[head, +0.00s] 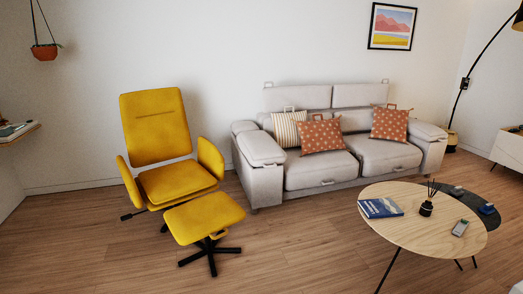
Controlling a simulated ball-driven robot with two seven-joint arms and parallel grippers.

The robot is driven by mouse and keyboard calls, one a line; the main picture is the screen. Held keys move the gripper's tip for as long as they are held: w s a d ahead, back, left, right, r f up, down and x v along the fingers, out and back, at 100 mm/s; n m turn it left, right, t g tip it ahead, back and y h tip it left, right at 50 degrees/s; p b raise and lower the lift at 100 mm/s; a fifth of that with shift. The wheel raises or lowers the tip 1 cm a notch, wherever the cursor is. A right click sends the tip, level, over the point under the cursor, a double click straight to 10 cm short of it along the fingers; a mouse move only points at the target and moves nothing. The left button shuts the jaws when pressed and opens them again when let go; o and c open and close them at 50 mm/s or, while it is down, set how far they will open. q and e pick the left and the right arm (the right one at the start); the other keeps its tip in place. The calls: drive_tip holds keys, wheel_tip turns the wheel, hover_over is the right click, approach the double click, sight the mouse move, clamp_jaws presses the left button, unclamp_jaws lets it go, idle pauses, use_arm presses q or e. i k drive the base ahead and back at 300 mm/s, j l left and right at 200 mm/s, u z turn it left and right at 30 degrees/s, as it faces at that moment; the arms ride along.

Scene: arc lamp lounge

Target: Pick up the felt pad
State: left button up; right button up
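No felt pad can be made out for sure in the head view. A small dark flat piece (487,209) lies at the right side of the round wooden coffee table (400,228), and a small grey-blue item (457,190) sits near the table's back edge. Both are too small to identify. Neither of my grippers is in view.
On the coffee table are a blue book (380,208), a dark reed diffuser (426,208) and a grey handheld device (460,228). A grey sofa (318,172) stands behind it. A yellow chair (157,135) and footstool (204,216) stand left. Wood floor (300,250) is clear between.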

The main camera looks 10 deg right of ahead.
sight(457, 192)
drive_tip(key=i+l+z, duration=0.2)
drive_tip(key=i+z, duration=0.25)
drive_tip(key=i, duration=0.2)
drive_tip(key=i+z, duration=0.45)
drive_tip(key=i, duration=0.15)
drive_tip(key=i+j+z, duration=0.45)
drive_tip(key=i, duration=0.15)
drive_tip(key=i+l+z, duration=0.1)
drive_tip(key=i+z, duration=0.25)
drive_tip(key=i, duration=0.25)
drive_tip(key=i+z, duration=0.35)
drive_tip(key=i, duration=0.2)
drive_tip(key=i+j+z, duration=0.2)
drive_tip(key=i+z, duration=0.15)
drive_tip(key=i, duration=0.25)
